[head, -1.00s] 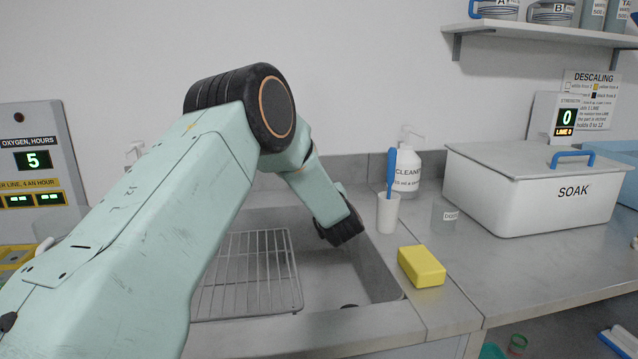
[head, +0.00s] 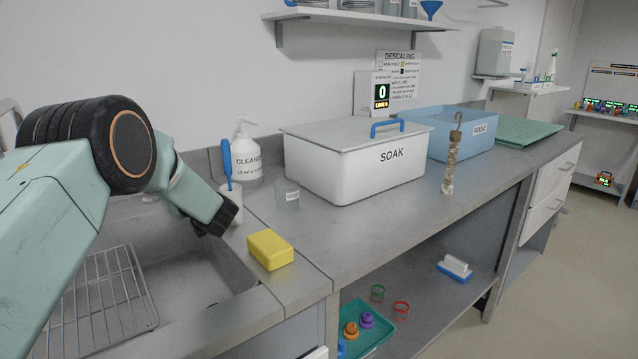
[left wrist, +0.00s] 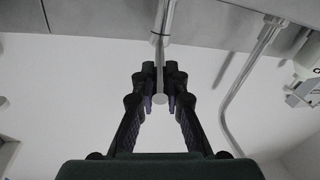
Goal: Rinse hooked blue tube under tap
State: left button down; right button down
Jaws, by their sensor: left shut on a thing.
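My left gripper (head: 218,226) reaches down over the sink, its fingertips unclear in the head view. In the left wrist view my left gripper (left wrist: 160,82) is shut on a thin grey rod (left wrist: 158,52) with a round end, which looks like the tap lever. A curved metal pipe (left wrist: 235,100), apparently the tap spout, stands to the right of it. A ribbed tan-grey tube (head: 452,160) with a hook on top is upright by the counter's front edge, before the rinse tub (head: 417,141). I cannot make out blue on it. My right gripper is out of view.
The sink (head: 198,274) holds a wire rack (head: 100,300). A yellow sponge (head: 270,249), cup with blue brush (head: 230,204), cleaner bottle (head: 246,158) and white soak box (head: 345,172) stand to its right.

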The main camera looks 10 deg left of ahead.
pick_arm(q)
jog(key=shift+r, duration=0.2)
jog(key=c, duration=1.4)
grip_release()
jog(key=shift+f, duration=0.15)
notch_tip(320, 180, up, 10)
